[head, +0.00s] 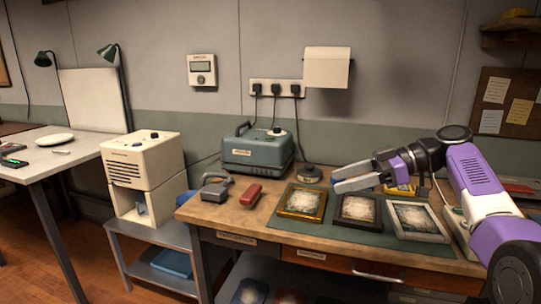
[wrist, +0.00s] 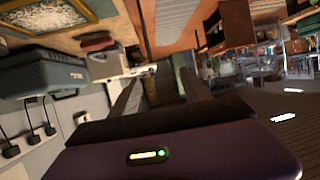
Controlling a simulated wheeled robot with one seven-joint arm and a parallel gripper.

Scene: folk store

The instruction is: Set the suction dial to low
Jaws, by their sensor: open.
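A teal machine (head: 255,152) with a carry handle stands at the back of the wooden workbench, with a small dark knob (head: 277,131) on its top. A cream vented box (head: 140,155) stands to its left on a lower stand and has a dark knob (head: 154,134) on top. No dial marking is readable, so I cannot tell which knob is the suction dial or its setting. My gripper (head: 338,180) is open and empty above the bench, pointing left, well to the right of both machines. In the wrist view the teal machine (wrist: 42,75) is at the left, outside the fingers.
Three framed pictures lie on a green mat, the nearest to my gripper being the dark one (head: 357,211). A grey tool (head: 216,188), a red object (head: 252,194) and a round dark-based item (head: 308,174) are on the bench. Cords hang from the wall outlets (head: 277,88).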

